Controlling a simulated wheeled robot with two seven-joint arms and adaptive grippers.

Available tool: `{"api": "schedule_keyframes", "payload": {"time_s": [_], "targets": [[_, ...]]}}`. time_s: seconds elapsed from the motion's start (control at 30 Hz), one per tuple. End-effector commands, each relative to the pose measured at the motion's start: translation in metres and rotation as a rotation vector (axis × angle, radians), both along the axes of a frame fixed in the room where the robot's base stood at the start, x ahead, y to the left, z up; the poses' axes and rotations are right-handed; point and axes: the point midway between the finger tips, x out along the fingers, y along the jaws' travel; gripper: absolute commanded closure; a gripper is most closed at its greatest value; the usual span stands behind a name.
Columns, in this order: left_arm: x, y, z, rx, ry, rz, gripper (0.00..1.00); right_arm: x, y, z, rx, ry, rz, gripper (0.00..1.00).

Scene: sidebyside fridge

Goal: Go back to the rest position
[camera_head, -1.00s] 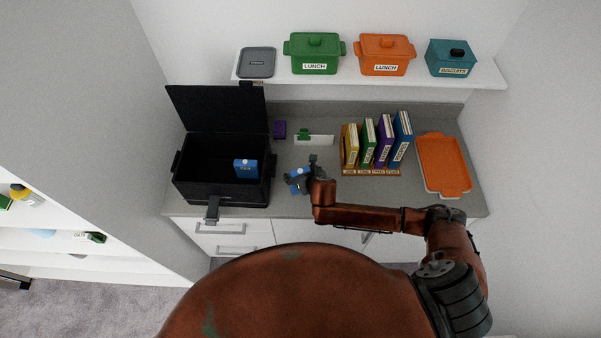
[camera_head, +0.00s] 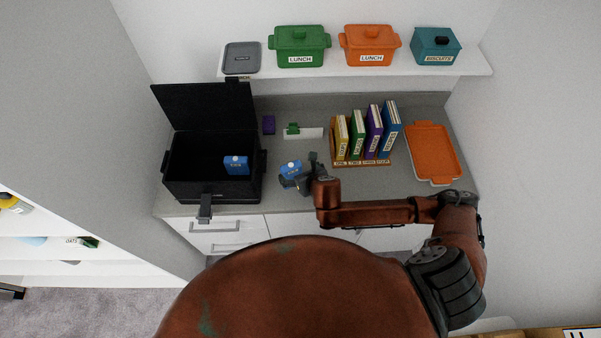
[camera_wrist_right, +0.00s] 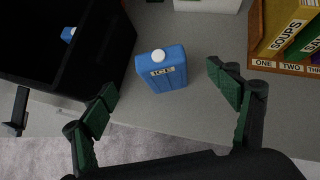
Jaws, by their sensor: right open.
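My right gripper (camera_head: 302,180) is open and empty, low over the front of the grey counter (camera_head: 290,207). A blue carton (camera_head: 290,167) with a white cap stands on the counter just beyond it. In the right wrist view the carton (camera_wrist_right: 163,72) lies ahead of the gap between the spread green-padded fingers (camera_wrist_right: 165,90), apart from both. My left gripper is not in view.
An open black box (camera_head: 200,190) with its lid up holds another blue carton (camera_head: 236,165). A wooden book rack (camera_head: 362,163) and an orange tray (camera_head: 433,152) are to the right. Lidded pots, including a green one (camera_head: 299,47), stand on the shelf (camera_head: 340,77) above.

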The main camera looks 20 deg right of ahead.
Motion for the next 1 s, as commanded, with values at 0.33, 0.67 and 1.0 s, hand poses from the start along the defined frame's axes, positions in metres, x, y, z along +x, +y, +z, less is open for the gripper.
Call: {"api": "schedule_keyframes", "payload": {"time_s": [0.33,0.67,1.0], "targets": [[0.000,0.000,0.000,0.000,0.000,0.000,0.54,-0.020,-0.003,0.020,0.000,0.001,-0.001,0.19],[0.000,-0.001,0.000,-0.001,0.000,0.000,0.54,-0.020,-0.003,0.020,0.000,0.000,-0.001,0.19],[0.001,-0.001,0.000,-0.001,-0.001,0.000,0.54,-0.042,0.013,0.016,0.322,0.078,-0.285,0.19]]}}
